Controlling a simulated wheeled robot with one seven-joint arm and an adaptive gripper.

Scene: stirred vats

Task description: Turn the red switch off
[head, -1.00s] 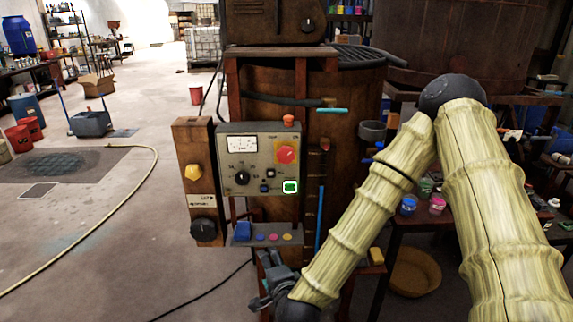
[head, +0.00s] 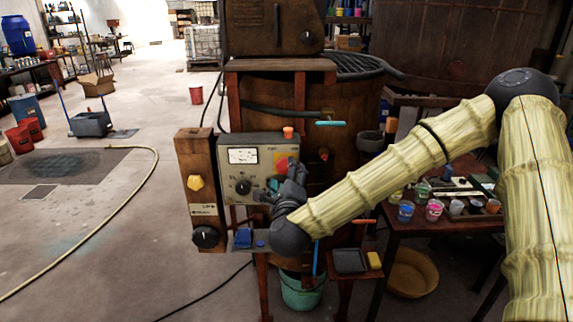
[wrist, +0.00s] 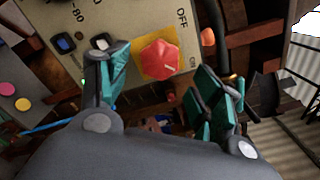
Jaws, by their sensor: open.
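The red switch (wrist: 158,60) is a faceted red knob on a yellow square plate, with OFF and ON lettered beside it on the grey control panel (wrist: 105,18). A white mark on the knob points toward the ON side. My gripper (head: 292,178) is in front of the panel. In the wrist view my gripper (wrist: 170,88) is open, with a teal-padded finger on each side of the knob's line. I cannot tell whether either finger touches it.
An orange-red button (head: 288,132) sits on top of the panel. A wooden post with a yellow knob (head: 195,183) and a black knob (head: 206,236) stands to the left. A side table with paint cups (head: 434,210) is at right.

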